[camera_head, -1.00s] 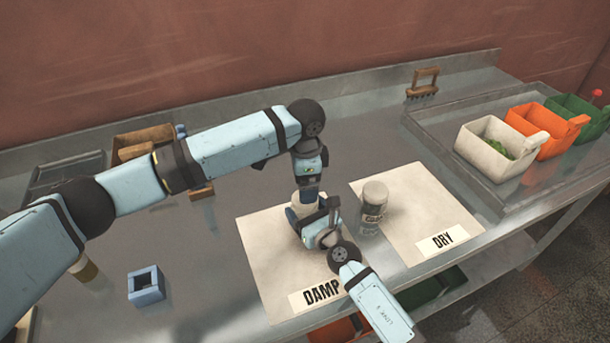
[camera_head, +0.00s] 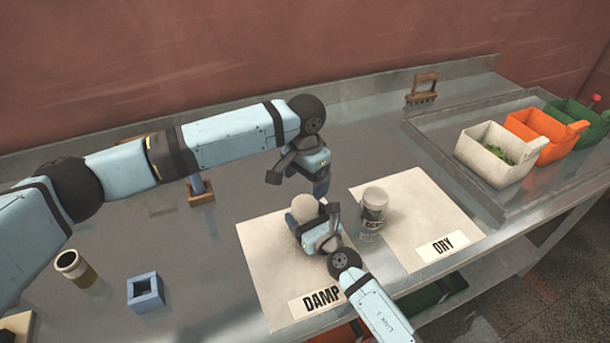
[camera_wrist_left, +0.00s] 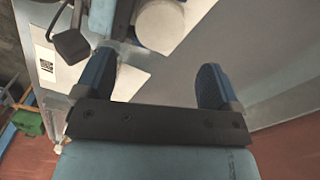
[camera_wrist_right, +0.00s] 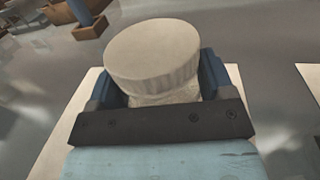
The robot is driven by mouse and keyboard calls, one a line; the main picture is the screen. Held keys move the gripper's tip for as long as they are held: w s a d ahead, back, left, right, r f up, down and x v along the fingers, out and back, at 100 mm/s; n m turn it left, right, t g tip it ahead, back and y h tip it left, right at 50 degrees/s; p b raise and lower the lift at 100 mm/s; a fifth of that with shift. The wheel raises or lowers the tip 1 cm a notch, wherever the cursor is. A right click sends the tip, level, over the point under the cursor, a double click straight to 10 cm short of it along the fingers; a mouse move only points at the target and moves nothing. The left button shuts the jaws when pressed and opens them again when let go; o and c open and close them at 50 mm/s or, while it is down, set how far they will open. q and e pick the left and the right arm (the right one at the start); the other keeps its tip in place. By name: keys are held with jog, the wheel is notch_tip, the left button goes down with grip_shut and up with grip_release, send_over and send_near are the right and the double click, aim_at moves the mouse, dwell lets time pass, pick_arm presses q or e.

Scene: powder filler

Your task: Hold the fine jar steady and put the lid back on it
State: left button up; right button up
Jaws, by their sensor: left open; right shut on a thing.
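A jar stands on the DAMP mat (camera_head: 262,250), and its label is hidden, so I take it as the fine jar. Its round pale lid (camera_head: 303,207) sits on top, looking about level in the right wrist view (camera_wrist_right: 152,58); I cannot tell how tight it is. My right gripper (camera_head: 313,228) is shut around the pale jar body (camera_wrist_right: 165,97) just below the lid. My left gripper (camera_head: 318,182) is open and empty, behind and above the jar, apart from the lid. The left wrist view shows its spread fingers and the lid (camera_wrist_left: 160,26) beyond them.
A labelled jar (camera_head: 374,205) with a pale top stands on the DRY mat (camera_head: 425,208), close to the right. White (camera_head: 490,160), orange (camera_head: 535,140) and green bins stand on the right tray.

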aim_at(305, 204)
pick_arm(q)
notch_tip(305, 204, down, 7)
jog(key=shift+f, duration=0.2)
dwell(0.3)
jog(key=c, duration=0.9)
jog(key=shift+c, duration=0.2)
jog(key=o, duration=1.1)
jog(key=shift+r, duration=0.15)
notch_tip(305, 204, up, 12)
jog(key=shift+f, duration=0.1)
